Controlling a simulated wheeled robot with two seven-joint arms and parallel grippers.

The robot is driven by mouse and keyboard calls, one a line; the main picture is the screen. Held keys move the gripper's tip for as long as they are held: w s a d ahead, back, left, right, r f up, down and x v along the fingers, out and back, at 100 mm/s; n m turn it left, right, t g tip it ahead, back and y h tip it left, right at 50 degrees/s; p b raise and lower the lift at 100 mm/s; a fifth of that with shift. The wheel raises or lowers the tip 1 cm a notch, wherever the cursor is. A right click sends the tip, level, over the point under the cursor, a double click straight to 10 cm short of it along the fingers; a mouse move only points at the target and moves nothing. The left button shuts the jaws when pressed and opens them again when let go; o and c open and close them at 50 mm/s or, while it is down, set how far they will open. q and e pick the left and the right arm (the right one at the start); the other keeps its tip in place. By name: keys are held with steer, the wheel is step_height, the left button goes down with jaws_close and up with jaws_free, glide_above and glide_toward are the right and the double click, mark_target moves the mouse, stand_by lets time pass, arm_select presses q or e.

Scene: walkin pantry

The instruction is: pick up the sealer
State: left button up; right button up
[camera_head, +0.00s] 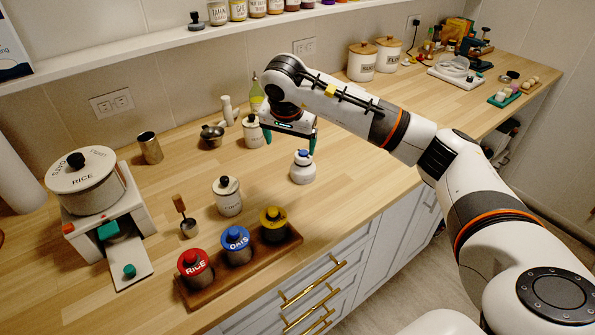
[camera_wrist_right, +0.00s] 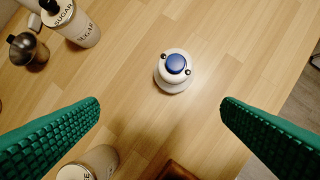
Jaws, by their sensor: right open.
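The sealer appears to be the small white rounded device with a blue button on top (camera_head: 302,167). It stands upright on the wooden counter, near its front edge. In the right wrist view the sealer (camera_wrist_right: 174,70) is ahead of the fingers, above the middle of the picture. My right gripper (camera_head: 289,138) is above the counter, just behind and left of the sealer in the head view. Its green fingers are wide apart with nothing between them (camera_wrist_right: 160,112). The fingers do not touch the sealer. My left gripper is not in view.
A sugar canister (camera_head: 252,132) stands left of the gripper, and another white canister (camera_head: 228,197) stands nearer. A wooden tray (camera_head: 205,294) holds red, blue and yellow lidded jars. A rice dispenser (camera_head: 90,185) is at the left. The counter right of the sealer is clear.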

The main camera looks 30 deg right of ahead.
mark_target(303, 159)
steer(key=shift+h, duration=0.5)
steer(key=x, duration=0.3)
steer(key=d+x, duration=0.1)
steer(key=x, duration=0.2)
steer(key=s+d+x, duration=0.1)
steer(key=x, duration=0.2)
steer(key=shift+r, duration=0.15)
steer(key=x, duration=0.2)
steer(key=p+x, duration=0.1)
steer(key=x, duration=0.1)
steer(key=shift+w, duration=0.35)
steer(key=shift+w+d+f, duration=0.15)
steer(key=shift+f, duration=0.35)
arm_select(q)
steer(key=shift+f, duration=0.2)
arm_select(e)
steer(key=c, duration=1.2)
